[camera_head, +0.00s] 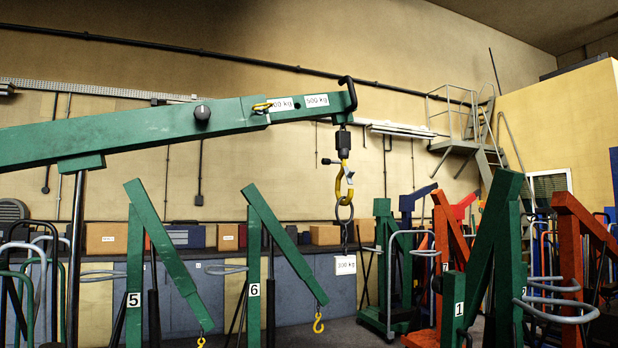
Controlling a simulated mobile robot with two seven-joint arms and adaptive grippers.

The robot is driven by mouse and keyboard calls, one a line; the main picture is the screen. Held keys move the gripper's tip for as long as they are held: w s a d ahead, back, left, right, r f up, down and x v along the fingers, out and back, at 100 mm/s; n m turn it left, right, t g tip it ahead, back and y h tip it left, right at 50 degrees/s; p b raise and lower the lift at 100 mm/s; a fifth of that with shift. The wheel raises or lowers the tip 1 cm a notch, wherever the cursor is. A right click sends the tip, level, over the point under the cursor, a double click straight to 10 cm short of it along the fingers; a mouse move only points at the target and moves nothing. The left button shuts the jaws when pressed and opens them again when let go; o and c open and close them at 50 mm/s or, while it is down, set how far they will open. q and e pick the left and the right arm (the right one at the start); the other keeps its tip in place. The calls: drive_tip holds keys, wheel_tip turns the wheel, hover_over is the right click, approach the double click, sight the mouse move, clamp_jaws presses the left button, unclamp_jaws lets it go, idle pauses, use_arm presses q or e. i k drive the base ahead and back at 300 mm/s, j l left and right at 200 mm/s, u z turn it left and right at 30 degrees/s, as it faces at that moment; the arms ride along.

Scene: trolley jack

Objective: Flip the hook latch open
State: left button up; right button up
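A yellow hook (341,184) hangs below the tip of a green crane boom (220,118), from a dark swivel block (343,144). A small blue-grey piece (349,172) at the hook's upper right looks like the hook latch. It is too small to tell whether the latch is open or shut. A dark ring (344,211) hangs at the bottom of the hook, with a white weight tag (345,265) below it. Neither of my grippers shows in the head view.
Green cranes numbered 5 (134,300) and 6 (254,290) stand behind at lower left. Green crane 1 (459,309) and orange cranes (570,260) crowd the right. Boxes (107,238) line a low bench along the wall. The air around the hook is clear.

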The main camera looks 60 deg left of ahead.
sight(349, 174)
drive_tip(key=u, duration=1.7)
drive_tip(key=i+l+u, duration=0.1)
drive_tip(key=u, duration=1.2)
drive_tip(key=l+u, duration=0.45)
drive_tip(key=k+l+u, duration=0.1)
drive_tip(key=l+u, duration=0.35)
drive_tip(key=k+l+u, duration=0.25)
drive_tip(key=l, duration=0.15)
drive_tip(key=k+l+u, duration=0.1)
drive_tip(key=l+u, duration=0.2)
drive_tip(key=l, duration=0.15)
drive_tip(key=k+l+u, duration=0.1)
drive_tip(key=k+l, duration=0.15)
drive_tip(key=l, duration=0.15)
drive_tip(key=k+l+u, duration=0.15)
drive_tip(key=k+l, duration=0.45)
drive_tip(key=l, duration=0.15)
drive_tip(key=k+l, duration=0.3)
drive_tip(key=l, duration=0.15)
drive_tip(key=k+l, duration=0.3)
drive_tip(key=l, duration=0.15)
